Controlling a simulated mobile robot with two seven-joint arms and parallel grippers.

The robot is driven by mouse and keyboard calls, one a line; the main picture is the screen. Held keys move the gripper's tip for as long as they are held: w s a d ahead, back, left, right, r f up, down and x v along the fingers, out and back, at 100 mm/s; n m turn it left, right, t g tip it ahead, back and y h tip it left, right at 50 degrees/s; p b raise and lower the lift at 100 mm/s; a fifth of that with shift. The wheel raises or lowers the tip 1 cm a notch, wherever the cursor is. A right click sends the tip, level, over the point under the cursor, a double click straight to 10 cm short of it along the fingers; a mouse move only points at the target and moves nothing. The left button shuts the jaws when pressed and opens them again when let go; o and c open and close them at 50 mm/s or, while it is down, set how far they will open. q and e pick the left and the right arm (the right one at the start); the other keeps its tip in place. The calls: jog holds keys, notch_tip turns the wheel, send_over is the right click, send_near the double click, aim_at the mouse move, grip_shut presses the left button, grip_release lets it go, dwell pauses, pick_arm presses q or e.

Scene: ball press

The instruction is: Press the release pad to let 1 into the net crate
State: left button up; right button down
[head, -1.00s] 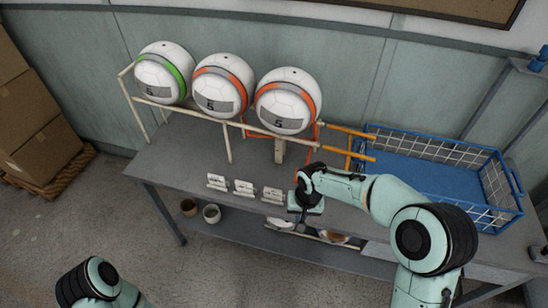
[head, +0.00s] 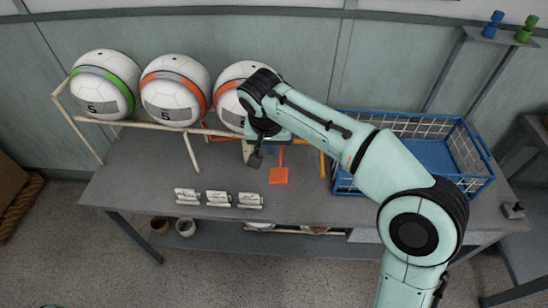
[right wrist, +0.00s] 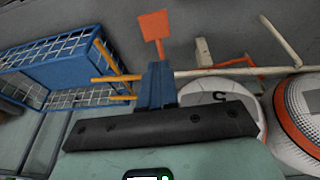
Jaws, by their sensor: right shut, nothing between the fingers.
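Three white balls stand in a row on a cream rail rack: a green-banded one (head: 105,85), an orange-banded one (head: 175,90), and another orange-banded one (head: 232,92) partly hidden by my right arm. The orange release pad (head: 279,175) sits on the bench in front of the rack's right end; it also shows in the right wrist view (right wrist: 153,25). My right gripper (head: 254,160) is shut and empty, just left of the pad and apart from it in the head view. The blue net crate (head: 474,180) stands right of the rack, its visible floor empty. My left gripper is out of view.
Three small white label holders (head: 218,198) stand along the bench's front edge. Cups (head: 185,227) and dishes sit on the lower shelf. A small dark device (head: 513,210) lies at the bench's right end. Blue and green items (head: 492,24) stand on a wall shelf.

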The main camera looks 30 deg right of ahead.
aim_at(277, 175)
pick_arm(q)
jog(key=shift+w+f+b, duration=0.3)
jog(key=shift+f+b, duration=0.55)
jog(key=shift+b, duration=0.1)
pick_arm(e)
jog(key=x, duration=0.8)
jog(key=s+x, duration=0.1)
jog(key=x, duration=0.4)
jog(key=shift+a+f, duration=0.15)
jog(key=shift+f, duration=0.05)
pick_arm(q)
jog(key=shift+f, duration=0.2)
pick_arm(e)
jog(key=shift+f, duration=0.15)
